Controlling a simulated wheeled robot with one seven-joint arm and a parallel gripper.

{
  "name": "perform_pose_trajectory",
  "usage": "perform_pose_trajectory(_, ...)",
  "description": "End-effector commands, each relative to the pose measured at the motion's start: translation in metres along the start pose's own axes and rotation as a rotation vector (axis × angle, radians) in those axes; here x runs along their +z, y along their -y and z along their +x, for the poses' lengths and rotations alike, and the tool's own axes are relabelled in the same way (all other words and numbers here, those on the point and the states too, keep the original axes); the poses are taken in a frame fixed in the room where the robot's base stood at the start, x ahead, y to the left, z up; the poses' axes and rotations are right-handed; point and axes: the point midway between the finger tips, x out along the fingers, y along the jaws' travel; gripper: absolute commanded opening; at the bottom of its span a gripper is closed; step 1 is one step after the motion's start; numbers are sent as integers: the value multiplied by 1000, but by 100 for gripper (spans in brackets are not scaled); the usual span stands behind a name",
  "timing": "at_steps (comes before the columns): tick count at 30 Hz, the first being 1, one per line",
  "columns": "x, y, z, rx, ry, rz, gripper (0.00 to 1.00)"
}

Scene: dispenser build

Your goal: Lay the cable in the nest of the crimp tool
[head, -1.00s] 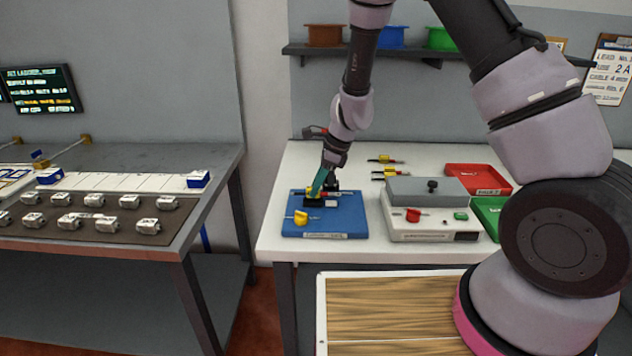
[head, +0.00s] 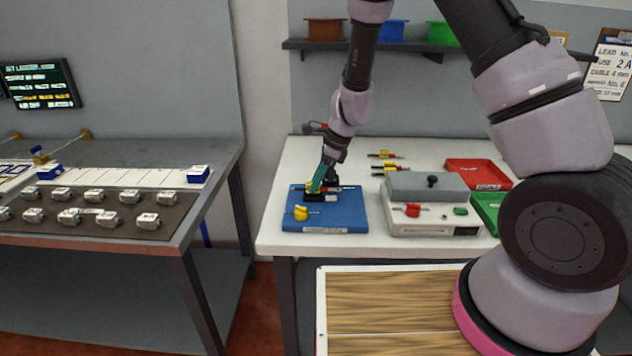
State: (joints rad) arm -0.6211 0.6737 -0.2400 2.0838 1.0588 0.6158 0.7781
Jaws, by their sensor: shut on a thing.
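My gripper (head: 316,189) has teal fingers and points down over the blue board (head: 345,221) on the white table. It is shut on a thin cable with yellow and red parts, small in this view and mostly hidden by the fingers. A dark tool (head: 321,197), which looks like the crimp tool, sits on the board right under the fingers. The cable is at or just above this tool; I cannot tell whether it lies in the nest. A yellow-ended piece (head: 302,213) lies at the front left of the board.
A grey box (head: 428,190) with a red knob stands right of the board. Behind it lie several yellow-and-red pieces (head: 384,155). A red tray (head: 478,173) and a green tray (head: 486,208) are farther right. The table's front left is clear.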

Motion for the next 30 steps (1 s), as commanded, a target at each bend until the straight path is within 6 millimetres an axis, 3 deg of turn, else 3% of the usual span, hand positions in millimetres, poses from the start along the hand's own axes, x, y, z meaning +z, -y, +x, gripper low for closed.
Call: perform_pose_trajectory(30,-5,0,11,0,0,-1,0)
